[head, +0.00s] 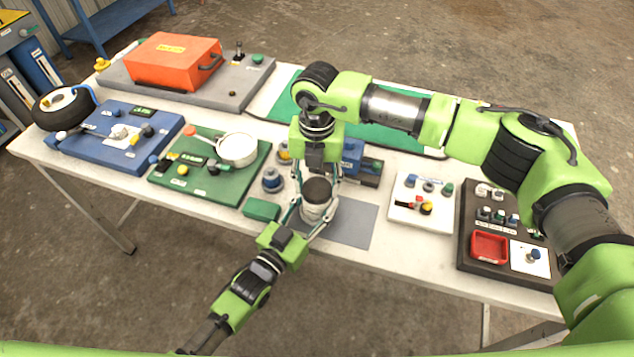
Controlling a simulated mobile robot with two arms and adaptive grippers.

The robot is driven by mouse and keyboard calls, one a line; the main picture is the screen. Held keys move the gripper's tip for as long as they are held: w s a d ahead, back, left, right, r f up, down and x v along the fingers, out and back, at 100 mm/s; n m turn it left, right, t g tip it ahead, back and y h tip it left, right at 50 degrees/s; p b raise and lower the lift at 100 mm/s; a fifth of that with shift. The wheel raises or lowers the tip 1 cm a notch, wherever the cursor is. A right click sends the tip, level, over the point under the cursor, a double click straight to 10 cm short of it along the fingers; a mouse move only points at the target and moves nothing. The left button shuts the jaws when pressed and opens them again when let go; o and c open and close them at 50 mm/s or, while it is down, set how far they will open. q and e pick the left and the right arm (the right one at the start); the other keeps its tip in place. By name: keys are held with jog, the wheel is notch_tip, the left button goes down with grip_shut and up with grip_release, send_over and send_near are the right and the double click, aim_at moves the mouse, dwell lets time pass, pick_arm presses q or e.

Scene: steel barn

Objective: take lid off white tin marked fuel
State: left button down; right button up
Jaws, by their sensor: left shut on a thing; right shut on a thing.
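A white tin (316,211) with a dark round lid (317,189) stands upright near the front edge of the table, at the left end of a grey mat. Its marking cannot be read from here. My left gripper (311,217) comes in from the front and is shut around the tin's body. My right gripper (319,180) reaches down from above and is shut on the lid. The lid sits at the top of the tin, and I see no clear gap between them. The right gripper partly hides the area behind the lid.
A green block (261,209) and a blue-topped round piece (272,180) stand close left of the tin. The grey mat (352,224) is bare to the right. A white panel with knobs (424,212) lies farther right. A white pan (238,149) rests on a green board.

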jog(key=n, duration=0.5)
jog(key=shift+n, duration=0.4)
jog(key=n, duration=0.3)
jog(key=shift+n, duration=0.3)
jog(key=n, duration=0.3)
jog(key=shift+n, duration=0.4)
jog(key=n, duration=0.3)
jog(key=shift+n, duration=0.3)
jog(key=n, duration=0.3)
jog(key=shift+n, duration=0.3)
jog(key=n, duration=0.3)
jog(key=shift+n, duration=0.4)
jog(key=n, duration=0.3)
jog(key=shift+r+n, duration=0.1)
jog(key=shift+n, duration=0.3)
jog(key=n, duration=0.4)
